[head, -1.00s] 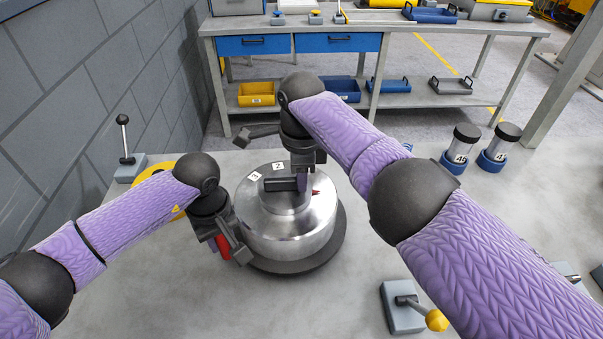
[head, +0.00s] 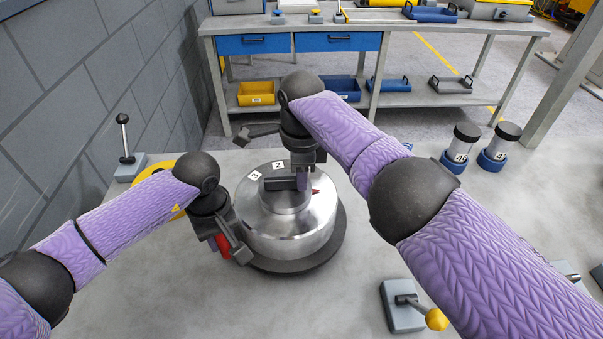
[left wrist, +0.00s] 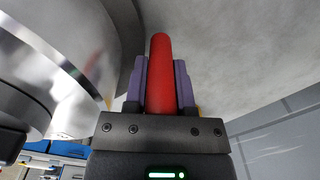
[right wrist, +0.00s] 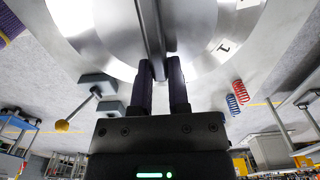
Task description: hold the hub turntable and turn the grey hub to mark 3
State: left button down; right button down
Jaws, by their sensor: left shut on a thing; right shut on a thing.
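The hub turntable (head: 270,266) is a dark round base on the bench with a shiny steel body on it. The grey hub (head: 284,201) sits on top, crossed by a black bar (head: 278,184). Cards for mark 3 (head: 255,176) and mark 2 (head: 278,166) show at its far left; a red pointer (head: 316,191) is at its right. My left gripper (left wrist: 161,75) is shut on the turntable's red handle (left wrist: 160,60), left of the steel body. My right gripper (right wrist: 163,75) is shut on the black bar (right wrist: 150,30), from above, hiding part of the hub.
A lever with a yellow knob (head: 436,319) stands at the front right, and a black-knobbed lever (head: 123,120) at the left by the wall. Two black-capped cylinders (head: 461,142) stand at the right. A workbench (head: 375,28) with trays is behind.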

jog(key=shift+r, duration=0.1)
jog(key=c, duration=0.5)
grip_release()
